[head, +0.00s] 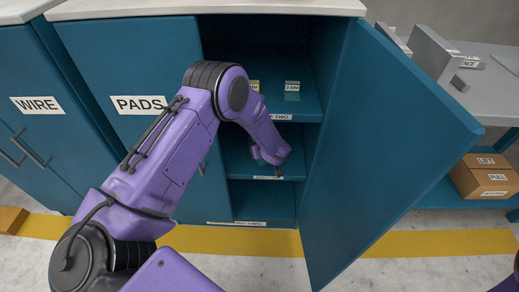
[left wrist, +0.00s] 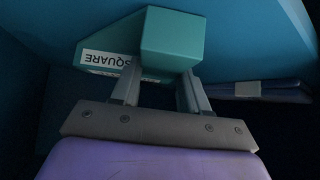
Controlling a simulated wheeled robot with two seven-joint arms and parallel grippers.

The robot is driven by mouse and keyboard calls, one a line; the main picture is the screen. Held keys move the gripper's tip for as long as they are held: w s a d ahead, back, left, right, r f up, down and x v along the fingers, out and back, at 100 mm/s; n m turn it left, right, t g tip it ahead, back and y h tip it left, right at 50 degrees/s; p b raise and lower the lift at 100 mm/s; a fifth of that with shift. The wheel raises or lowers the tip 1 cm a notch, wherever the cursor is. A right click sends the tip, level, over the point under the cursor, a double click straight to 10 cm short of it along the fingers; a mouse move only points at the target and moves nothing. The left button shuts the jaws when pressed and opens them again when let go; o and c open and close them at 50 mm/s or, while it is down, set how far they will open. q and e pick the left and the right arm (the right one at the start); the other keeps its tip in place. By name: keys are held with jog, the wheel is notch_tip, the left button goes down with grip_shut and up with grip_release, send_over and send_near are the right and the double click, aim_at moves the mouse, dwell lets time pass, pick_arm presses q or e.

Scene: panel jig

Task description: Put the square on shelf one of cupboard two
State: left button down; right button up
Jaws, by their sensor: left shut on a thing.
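The square is a teal piece (left wrist: 172,35) with a white label reading SQUARE, upside down in the left wrist view. My left gripper (left wrist: 155,88) is shut on it. In the head view my left gripper (head: 272,160) reaches into the open cupboard (head: 262,205), in the compartment below the shelf whose label ends in TWO (head: 278,117). Another shelf edge with a small, hard-to-read label (head: 268,177) is just below the gripper. The square is not clearly visible in the head view; whether it touches the shelf I cannot tell. My right gripper is out of view.
The cupboard's right door (head: 395,150) stands wide open toward me; the PADS door (head: 130,70) is shut. Small labelled items, one reading 2 MM (head: 292,88), sit on the upper shelf. A WIRE cupboard (head: 35,130) stands left.

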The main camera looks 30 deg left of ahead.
pick_arm(q)
jog(key=c, duration=0.6)
grip_release()
jog(key=shift+f, duration=0.1)
jog(key=shift+o, duration=0.2)
jog(key=shift+d+r, duration=0.1)
jog(key=shift+r, duration=0.2)
jog(key=p+v, duration=0.3)
jog(key=v, duration=0.9)
jog(key=s+a+f+m, duration=0.2)
jog(key=s+a+f, duration=0.1)
jog(key=s+f, duration=0.8)
jog(key=s+d+f+m+g+h, duration=0.1)
jog(key=s+h, duration=0.1)
jog(key=s, duration=0.8)
jog(key=s+d+f+m+g+h, duration=0.1)
jog(key=s+f, duration=0.1)
jog(key=s, duration=0.9)
jog(key=shift+s+f+h, duration=0.3)
jog(key=shift+f+h, duration=0.05)
jog(key=shift+h, duration=0.05)
